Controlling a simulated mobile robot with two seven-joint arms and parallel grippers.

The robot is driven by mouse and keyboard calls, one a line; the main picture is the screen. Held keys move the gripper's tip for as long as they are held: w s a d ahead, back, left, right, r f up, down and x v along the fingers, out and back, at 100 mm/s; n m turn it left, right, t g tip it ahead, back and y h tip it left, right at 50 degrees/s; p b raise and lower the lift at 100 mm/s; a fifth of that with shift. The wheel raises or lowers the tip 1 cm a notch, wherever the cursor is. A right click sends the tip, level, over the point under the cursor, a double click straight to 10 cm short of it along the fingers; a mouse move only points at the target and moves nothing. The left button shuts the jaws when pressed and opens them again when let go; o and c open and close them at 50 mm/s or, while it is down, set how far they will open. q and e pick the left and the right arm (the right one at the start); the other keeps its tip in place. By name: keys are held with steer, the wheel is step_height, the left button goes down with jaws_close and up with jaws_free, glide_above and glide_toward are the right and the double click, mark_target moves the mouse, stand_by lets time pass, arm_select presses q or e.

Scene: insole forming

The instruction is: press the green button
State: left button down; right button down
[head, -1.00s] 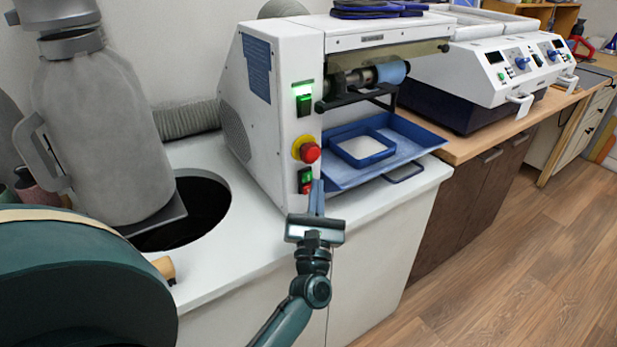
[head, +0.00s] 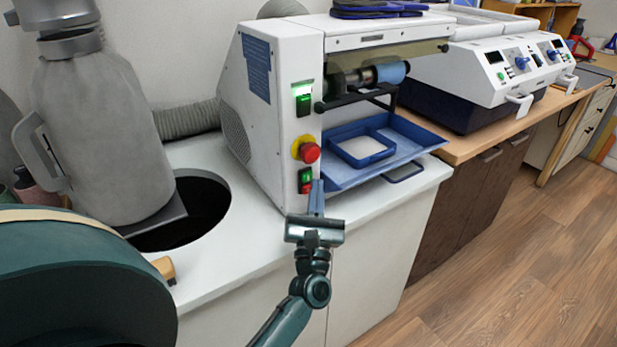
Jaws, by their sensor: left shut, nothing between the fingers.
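The white machine (head: 268,125) stands on a white counter. Its front panel carries a lit green switch (head: 303,104) near the top. Lower down, a green button (head: 305,174) sits above a small red button (head: 306,188). My left gripper (head: 317,185) is shut and empty, with its fingers pointing up the panel. Its tips are just right of the lower green and red buttons and partly cover that edge of the panel. I cannot tell whether the tips touch the panel. My right gripper is out of view.
A red emergency knob (head: 309,152) on a yellow base sticks out above the lower buttons. A blue tray (head: 410,150) juts out right of my fingers. A round dark hole (head: 205,205) opens in the counter (head: 225,255) at left, beside a grey jug-shaped vessel (head: 100,135).

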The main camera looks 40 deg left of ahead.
arm_select(q)
steer(key=shift+a, duration=0.1)
stand_by(0.4)
steer(key=shift+w+a, duration=0.2)
steer(key=shift+a, duration=0.1)
